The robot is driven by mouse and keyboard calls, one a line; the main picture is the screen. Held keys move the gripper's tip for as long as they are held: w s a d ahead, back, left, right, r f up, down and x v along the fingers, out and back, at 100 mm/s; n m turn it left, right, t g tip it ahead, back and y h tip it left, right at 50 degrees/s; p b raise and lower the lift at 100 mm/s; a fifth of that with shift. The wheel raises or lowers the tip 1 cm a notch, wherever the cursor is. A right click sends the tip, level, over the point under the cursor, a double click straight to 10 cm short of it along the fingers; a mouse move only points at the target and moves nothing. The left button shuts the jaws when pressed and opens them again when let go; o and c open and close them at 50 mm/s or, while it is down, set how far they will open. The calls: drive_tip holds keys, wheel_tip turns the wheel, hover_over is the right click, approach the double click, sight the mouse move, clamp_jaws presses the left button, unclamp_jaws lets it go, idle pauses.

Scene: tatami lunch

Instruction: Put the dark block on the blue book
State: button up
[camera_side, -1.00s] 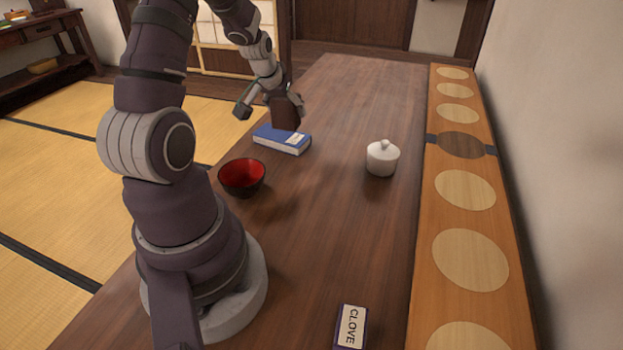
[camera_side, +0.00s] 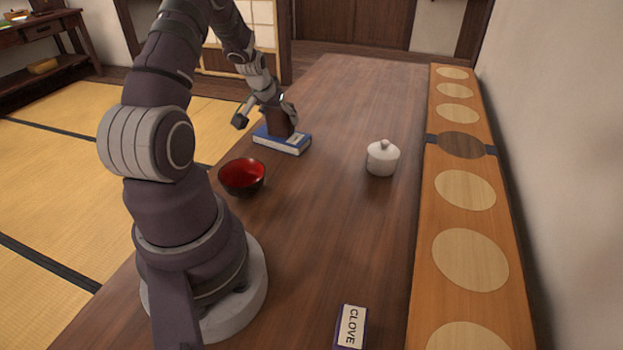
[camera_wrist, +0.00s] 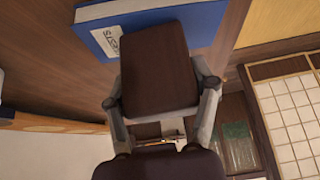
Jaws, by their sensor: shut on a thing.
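The dark block (camera_side: 278,121) is a dark brown box that stands upright at the top face of the blue book in the side view. It looks to be touching the book, though the small gap cannot be ruled out. My gripper (camera_side: 268,110) is shut on the block. In the wrist view the block (camera_wrist: 158,68) sits between the two fingers of my gripper (camera_wrist: 162,95). The blue book (camera_side: 284,144) lies flat on the table with a white label. It also shows in the wrist view (camera_wrist: 205,22), partly hidden behind the block.
A black bowl with a red inside (camera_side: 242,177) stands in front of the book. A white lidded jar (camera_side: 382,160) is to the right. A box marked CLOVE (camera_side: 350,327) lies at the front. The wooden table (camera_side: 320,230) is clear between them.

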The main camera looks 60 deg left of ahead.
drive_tip(key=shift+f, duration=0.1)
drive_tip(key=o, duration=1.2)
drive_tip(key=shift+o, duration=0.2)
drive_tip(key=shift+s+d+r, duration=0.1)
drive_tip(key=shift+s+r, duration=0.05)
drive_tip(key=shift+r, duration=0.35)
drive_tip(key=v, duration=1.1)
drive_tip(key=w+d+r+m+h, duration=0.1)
drive_tip(key=w+d+r+m, duration=0.2)
drive_tip(key=d, duration=0.5)
drive_tip(key=s+d+r+m+h, duration=0.1)
drive_tip(key=s+d+m, duration=0.1)
drive_tip(key=d, duration=0.7)
drive_tip(key=s+d+r+m+t+h, duration=0.1)
drive_tip(key=s+d+m+h, duration=0.1)
drive_tip(key=d, duration=0.7)
drive_tip(key=shift+s+r+m+h, duration=0.35)
drive_tip(key=shift+s+m, duration=0.4)
drive_tip(key=shift+m, duration=0.25)
